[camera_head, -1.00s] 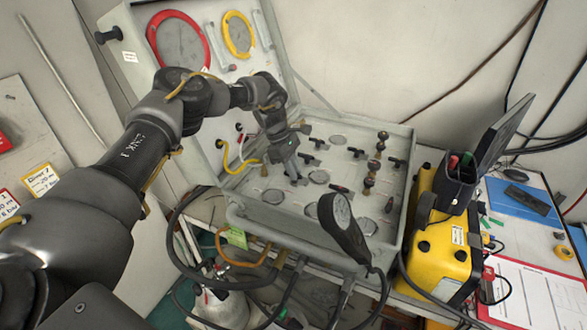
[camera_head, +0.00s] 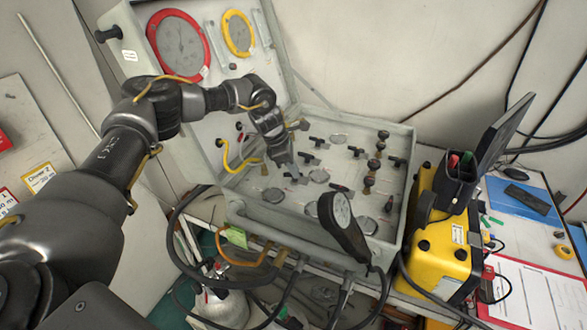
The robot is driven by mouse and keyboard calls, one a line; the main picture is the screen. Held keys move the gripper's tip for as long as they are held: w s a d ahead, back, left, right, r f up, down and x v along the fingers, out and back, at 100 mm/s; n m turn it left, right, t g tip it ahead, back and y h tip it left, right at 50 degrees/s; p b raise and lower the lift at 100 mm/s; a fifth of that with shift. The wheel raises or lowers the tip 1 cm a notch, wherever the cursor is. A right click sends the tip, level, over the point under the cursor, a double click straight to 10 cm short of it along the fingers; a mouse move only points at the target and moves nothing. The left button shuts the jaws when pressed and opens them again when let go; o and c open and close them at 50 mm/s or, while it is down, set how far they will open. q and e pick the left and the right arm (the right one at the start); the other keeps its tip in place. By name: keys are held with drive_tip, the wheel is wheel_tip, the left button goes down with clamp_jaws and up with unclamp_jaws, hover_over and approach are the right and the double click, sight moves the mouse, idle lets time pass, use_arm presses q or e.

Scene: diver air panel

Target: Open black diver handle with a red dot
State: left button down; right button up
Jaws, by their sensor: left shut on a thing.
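The grey-white air panel box (camera_head: 318,245) stands open with several black handles and knobs on its floor. My left gripper (camera_head: 292,173) reaches down from the upper left into the left middle of the box. It is shut on a small black handle (camera_head: 293,180), which it mostly hides. A red dot on that handle is too small to make out. Other black handles (camera_head: 317,141) sit behind and to the right of the gripper, apart from it. My right gripper is not in view.
The lid holds a red-rimmed gauge (camera_head: 179,46) and a yellow-rimmed gauge (camera_head: 238,34). Hoses hang below the front.

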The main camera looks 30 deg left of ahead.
use_arm(q)
drive_tip(key=n+t, duration=0.1)
drive_tip(key=n, duration=0.2)
drive_tip(key=shift+r+n+y, duration=0.15)
drive_tip(key=shift+n+y, duration=0.25)
drive_tip(key=n, duration=0.2)
drive_tip(key=shift+d+n+t+y, duration=0.1)
drive_tip(key=shift+n+t+y, duration=0.3)
drive_tip(key=n+y, duration=0.1)
drive_tip(key=n, duration=0.2)
drive_tip(key=shift+r+n+t, duration=0.1)
drive_tip(key=shift+n+t, duration=0.2)
drive_tip(key=shift+n, duration=0.1)
drive_tip(key=shift+n+y+p, duration=0.3)
drive_tip(key=shift+n+y, duration=0.3)
drive_tip(key=shift+n, duration=0.2)
drive_tip(key=c, duration=1.5)
unclamp_jaws()
drive_tip(key=shift+o, duration=0.2)
drive_tip(key=shift+s, duration=0.1)
